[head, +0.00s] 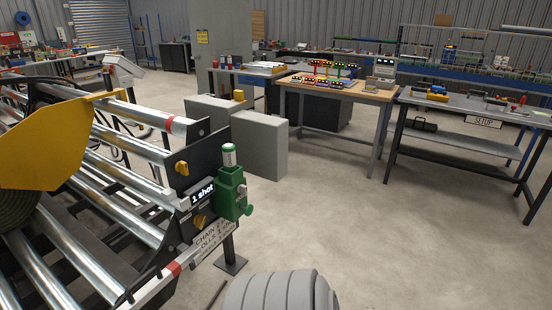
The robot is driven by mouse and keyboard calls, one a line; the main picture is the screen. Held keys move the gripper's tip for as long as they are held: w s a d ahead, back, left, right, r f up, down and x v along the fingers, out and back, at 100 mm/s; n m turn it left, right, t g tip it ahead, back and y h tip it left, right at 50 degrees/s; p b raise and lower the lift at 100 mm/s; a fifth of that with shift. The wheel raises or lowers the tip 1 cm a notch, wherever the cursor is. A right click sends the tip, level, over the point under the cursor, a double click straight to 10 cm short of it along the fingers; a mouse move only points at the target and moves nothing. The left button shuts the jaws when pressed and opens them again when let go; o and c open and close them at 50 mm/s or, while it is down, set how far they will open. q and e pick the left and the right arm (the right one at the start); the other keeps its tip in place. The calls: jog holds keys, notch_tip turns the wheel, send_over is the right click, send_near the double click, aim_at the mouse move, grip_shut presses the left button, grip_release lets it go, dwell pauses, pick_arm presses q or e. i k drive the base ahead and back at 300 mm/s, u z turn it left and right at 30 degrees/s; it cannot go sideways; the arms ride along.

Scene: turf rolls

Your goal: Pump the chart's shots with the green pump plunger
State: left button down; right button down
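The green pump (232,193) is mounted on the near end of the roller machine. A pale upright cylinder with a green top (229,155) stands on it, and a green knob (247,209) sticks out at its right. I cannot tell which of these is the plunger. A small dark display (202,192) beside the pump reads "1 shot". Below it, a white lettered plate (212,241) shows "CHAIN" and "OLLS" in part; the rest is too small or cut off. Neither gripper is in view, and nothing is seen touching the pump.
The roller machine (118,190) with silver rollers and a yellow guard (45,145) fills the left. Grey blocks (259,143) stand behind the pump. A wooden-topped bench (340,92) and a SETUP table (480,105) stand farther back. The floor at right (420,240) is clear.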

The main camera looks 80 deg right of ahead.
aim_at(248, 209)
jog(key=z, duration=1.05)
jog(key=i, duration=0.95)
jog(key=z, duration=0.95)
